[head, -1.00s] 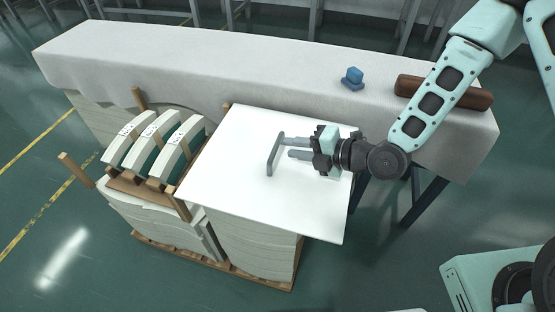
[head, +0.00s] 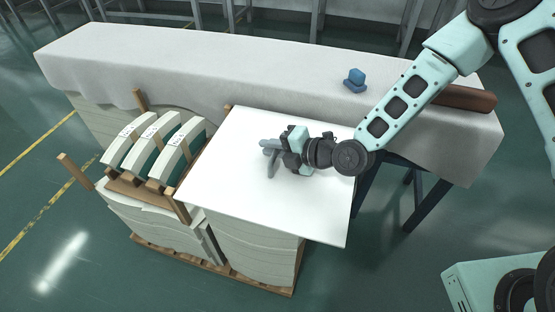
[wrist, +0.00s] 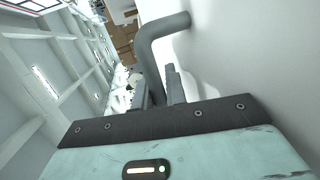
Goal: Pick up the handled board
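The handled board (head: 235,185) is a large flat white sheet lying level on a pallet stack in the head view. Its grey tubular handle (head: 269,146) stands up from the middle of its top. My gripper (head: 277,156) is at the handle, low over the board. In the wrist view the bent grey handle (wrist: 150,50) runs down between the two dark fingers of my gripper (wrist: 158,90). The fingers are close on either side of the tube. Whether they press on it cannot be told. The board's white face (wrist: 245,50) fills the right of that view.
A long table with a pale cloth (head: 200,60) runs behind the board. It bears a blue object (head: 355,80) and a brown roll (head: 465,98). Curved white pieces (head: 160,145) stand in a wooden rack to the left, beside wooden posts (head: 75,170). Green floor is open in front.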

